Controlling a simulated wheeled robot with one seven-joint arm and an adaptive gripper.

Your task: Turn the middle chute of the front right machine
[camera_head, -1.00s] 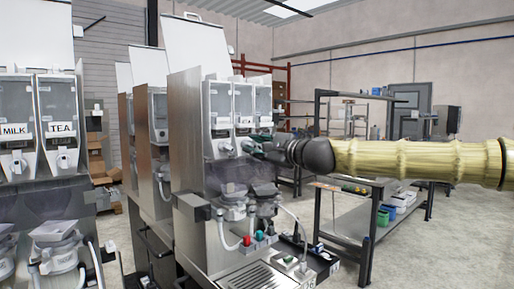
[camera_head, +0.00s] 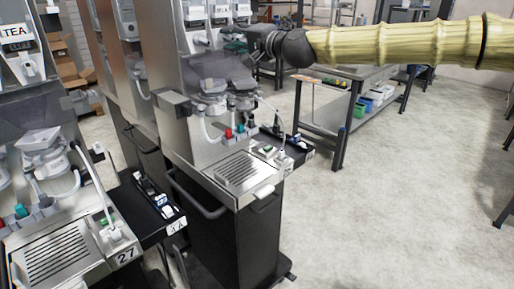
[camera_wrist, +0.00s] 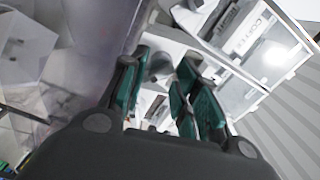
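The front right machine (camera_head: 180,75) is a tall steel dispenser with white-fronted canisters in a row at its top, cut off by the upper picture edge in the head view. My gripper (camera_head: 236,46) is in front of these canisters at chute height and hides part of them. In the wrist view my gripper (camera_wrist: 160,75) has its teal-padded fingers apart, with a grey chute-like part (camera_wrist: 159,64) showing between and beyond the tips. I cannot tell whether the fingers touch it. A canister with a partly readable label (camera_wrist: 245,35) is at upper right.
Below the canisters are mixing bowls (camera_head: 242,88), a hose and a drip grate (camera_head: 238,170). Another machine (camera_head: 40,130), marked TEA and 27, stands at left. A workbench (camera_head: 330,115) with bins is behind at right.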

